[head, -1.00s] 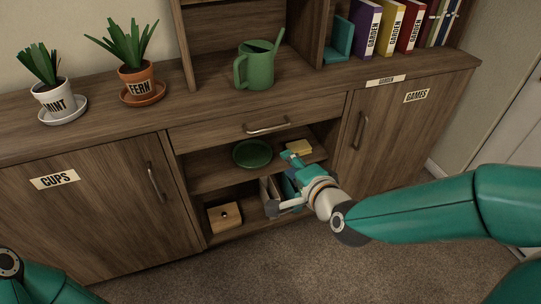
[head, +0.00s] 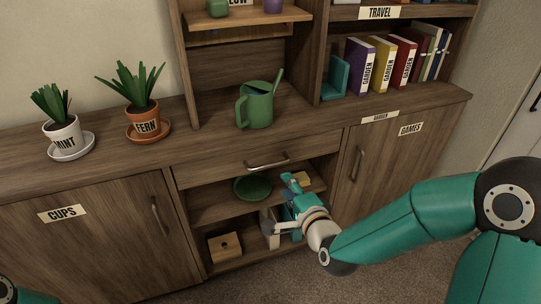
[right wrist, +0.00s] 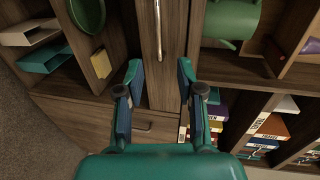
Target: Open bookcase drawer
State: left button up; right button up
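The bookcase drawer (head: 222,164) is a wide wooden front under the counter, and it looks shut. Its metal bar handle (head: 267,165) shows in the head view, and the handle (right wrist: 157,30) also shows beyond my fingers in the right wrist view. My right gripper (head: 277,204) is in front of the open shelves, below and slightly right of the handle. In the right wrist view my right gripper (right wrist: 160,75) is open, its fingers apart with nothing between them and the handle roughly in line with the gap. My left gripper is out of view.
A green plate (head: 253,188) and a yellow block (head: 303,179) lie on the shelf below the drawer. A wooden box (head: 225,246) is on the bottom shelf. A green watering can (head: 256,106) stands on the counter. The cups door (head: 90,250) and games door (head: 400,155) flank the drawer.

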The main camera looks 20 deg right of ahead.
aim_at(271, 166)
jog(key=x, duration=1.2)
jog(key=shift+w+f, duration=0.25)
jog(key=shift+w, duration=0.1)
grip_shut()
